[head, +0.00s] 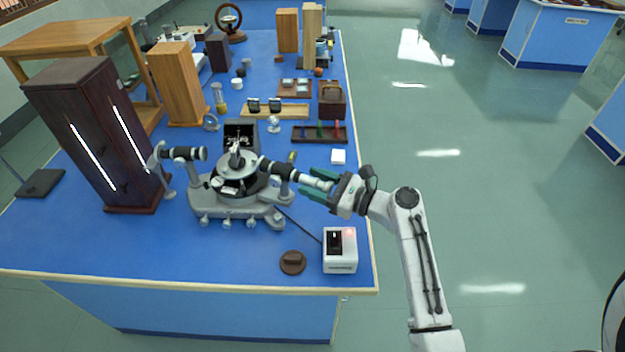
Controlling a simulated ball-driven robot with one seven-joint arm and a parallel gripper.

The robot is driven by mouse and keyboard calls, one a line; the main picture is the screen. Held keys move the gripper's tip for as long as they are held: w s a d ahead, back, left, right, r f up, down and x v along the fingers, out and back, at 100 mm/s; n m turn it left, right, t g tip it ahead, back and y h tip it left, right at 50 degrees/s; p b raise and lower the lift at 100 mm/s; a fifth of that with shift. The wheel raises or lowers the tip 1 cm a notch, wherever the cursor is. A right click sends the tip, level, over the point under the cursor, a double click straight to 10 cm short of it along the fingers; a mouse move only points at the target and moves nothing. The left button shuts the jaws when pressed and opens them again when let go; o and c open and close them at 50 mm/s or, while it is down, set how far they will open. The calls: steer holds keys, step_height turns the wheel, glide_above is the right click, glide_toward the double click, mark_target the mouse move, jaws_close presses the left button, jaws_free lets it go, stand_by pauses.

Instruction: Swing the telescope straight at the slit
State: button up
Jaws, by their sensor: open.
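The grey spectrometer (240,212) stands on the blue bench with a round table at its middle. Its telescope (275,168) is the dark and silver barrel on the right side, pointing in toward the middle. The collimator (185,153) is the dark barrel on the left side. The two barrels lie roughly opposite each other; I cannot tell whether they are exactly in line. The slit is too small to make out. My gripper (318,187) has green fingers, open, on either side of the telescope's outer right end. I cannot tell whether they touch it.
A white box with a red light (340,250) and a brown disc (292,262) lie near the front edge. A dark cabinet (85,130) stands left of the spectrometer.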

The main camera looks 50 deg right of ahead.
steer(key=shift+w+a, duration=0.1)
steer(key=shift+w, duration=0.3)
jaws_close()
stand_by(0.4)
